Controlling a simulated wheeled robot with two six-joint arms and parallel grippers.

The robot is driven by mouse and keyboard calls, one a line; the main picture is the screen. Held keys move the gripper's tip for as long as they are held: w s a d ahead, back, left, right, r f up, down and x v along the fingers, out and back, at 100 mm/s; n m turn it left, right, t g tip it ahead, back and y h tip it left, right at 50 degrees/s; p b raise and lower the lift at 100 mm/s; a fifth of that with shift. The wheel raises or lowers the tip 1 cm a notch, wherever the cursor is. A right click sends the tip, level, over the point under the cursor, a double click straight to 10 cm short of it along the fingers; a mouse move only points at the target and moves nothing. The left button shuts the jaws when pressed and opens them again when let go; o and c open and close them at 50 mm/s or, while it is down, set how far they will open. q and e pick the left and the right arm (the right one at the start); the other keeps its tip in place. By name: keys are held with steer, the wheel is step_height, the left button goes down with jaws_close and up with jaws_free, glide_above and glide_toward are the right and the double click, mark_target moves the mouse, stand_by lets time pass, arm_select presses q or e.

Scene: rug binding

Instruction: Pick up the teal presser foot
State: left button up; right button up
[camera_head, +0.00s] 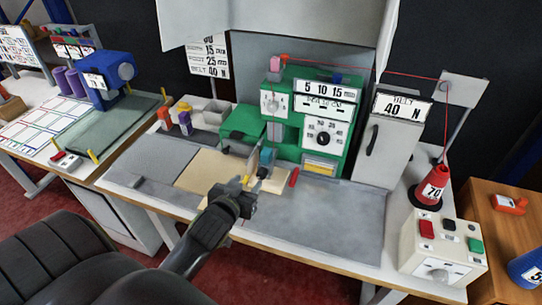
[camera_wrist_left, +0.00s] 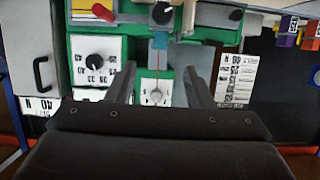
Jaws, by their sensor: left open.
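The teal presser foot (camera_head: 266,160) sits at the front of the green sewing machine (camera_head: 284,127), just above the beige rug piece (camera_head: 215,172). It also shows as a teal block in the left wrist view (camera_wrist_left: 158,42), beyond my fingertips. My left gripper (camera_head: 257,174) is open in front of the foot; its two fingers (camera_wrist_left: 160,78) stand apart with nothing held between them. In the head view, the gripper partly hides the foot's lower part. I cannot tell how close the fingertips are to it.
A red stick (camera_head: 294,177) lies right of the foot. A red cone (camera_head: 432,187) and a control box (camera_head: 442,245) stand at the right, with a red thread running overhead from the machine. The grey mat (camera_head: 325,220) is clear at the front.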

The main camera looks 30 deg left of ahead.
arm_select(q)
steer(key=r, duration=0.1)
glide_toward(264, 157)
steer(key=p+x, duration=0.1)
steer(key=x, duration=0.5)
steer(key=shift+p, duration=0.35)
steer(key=shift+w+a+f, duration=0.1)
steer(key=shift+w, duration=0.7)
steer(key=shift+p+x, duration=0.55)
steer(key=shift+x, duration=1.75)
arm_select(e)
steer(key=shift+s+a+r, duration=0.1)
steer(key=shift+s+r, duration=0.1)
steer(key=shift+r, duration=1.3)
arm_select(q)
steer(key=shift+s+a+f, duration=0.1)
steer(key=c, duration=1)
jaws_close()
arm_select(e)
steer(key=shift+a, duration=0.15)
